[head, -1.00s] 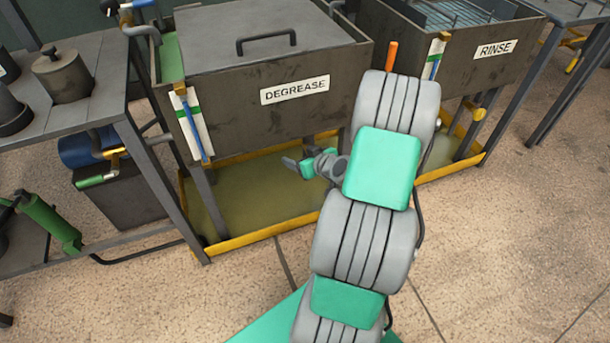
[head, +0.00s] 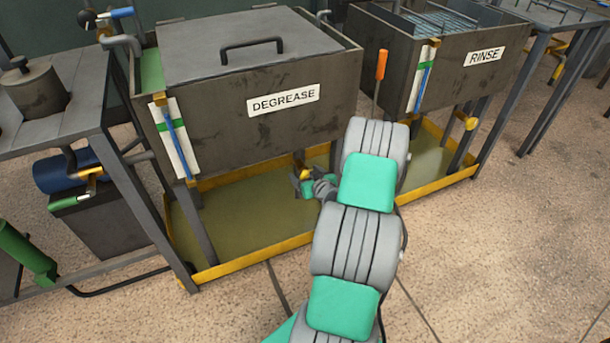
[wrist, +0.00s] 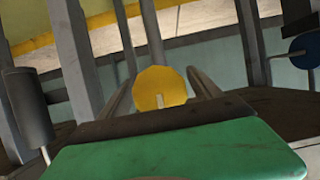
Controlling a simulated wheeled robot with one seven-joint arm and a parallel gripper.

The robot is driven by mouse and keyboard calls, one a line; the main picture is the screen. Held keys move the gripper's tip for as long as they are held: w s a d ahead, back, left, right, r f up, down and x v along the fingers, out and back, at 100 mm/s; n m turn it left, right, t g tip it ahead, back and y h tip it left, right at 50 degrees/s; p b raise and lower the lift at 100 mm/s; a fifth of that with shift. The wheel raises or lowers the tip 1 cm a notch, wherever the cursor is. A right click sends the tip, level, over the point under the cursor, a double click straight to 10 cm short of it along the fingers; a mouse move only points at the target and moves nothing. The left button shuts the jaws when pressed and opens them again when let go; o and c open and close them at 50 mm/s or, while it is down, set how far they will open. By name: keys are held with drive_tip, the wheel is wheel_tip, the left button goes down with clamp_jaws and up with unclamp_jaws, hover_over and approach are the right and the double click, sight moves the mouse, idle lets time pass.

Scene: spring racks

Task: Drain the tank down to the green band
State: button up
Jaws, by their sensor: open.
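The dark DEGREASE tank (head: 220,118) has a white level gauge (head: 178,145) on its front left. The gauge has a green band near its top, and its blue column reaches up past that band. The RINSE tank (head: 455,80) has a similar gauge (head: 422,75). My gripper (head: 302,182) is open below the front of the DEGREASE tank, beside a small yellow valve part (head: 302,168). In the wrist view, a round yellow piece (wrist: 160,88) shows between my gripper's fingers (wrist: 162,98). I cannot tell whether they touch it.
A yellow-rimmed drip tray (head: 240,258) lies under the tanks. Tank legs (head: 198,225) stand close by. Another yellow valve (head: 470,122) is under the RINSE tank. A bench (head: 70,115) with a blue motor (head: 62,170) stands at left. The front floor is open.

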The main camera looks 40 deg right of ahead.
drive_tip(key=shift+c, duration=0.5)
drive_tip(key=c, duration=1.2)
drive_tip(key=shift+o, duration=0.2)
drive_tip(key=shift+f+n+b, duration=0.1)
drive_tip(key=shift+n+b, duration=0.2)
drive_tip(key=shift+b, duration=0.05)
drive_tip(key=shift+f+n+h+b, duration=0.1)
drive_tip(key=shift+n+h+b, duration=0.2)
drive_tip(key=shift+b, duration=0.15)
drive_tip(key=n+h+b, duration=0.1)
drive_tip(key=n+b, duration=0.1)
drive_tip(key=b, duration=0.1)
drive_tip(key=shift+h, duration=0.3)
drive_tip(key=shift+n+g+h+b, duration=0.3)
drive_tip(key=shift+n+h+b, duration=0.3)
drive_tip(key=shift+n+b, duration=0.6)
drive_tip(key=shift+d+n+b, duration=0.1)
drive_tip(key=shift+n+b, duration=0.2)
drive_tip(key=shift+b, duration=0.25)
drive_tip(key=shift+r+h, duration=0.25)
drive_tip(key=shift+h, duration=0.15)
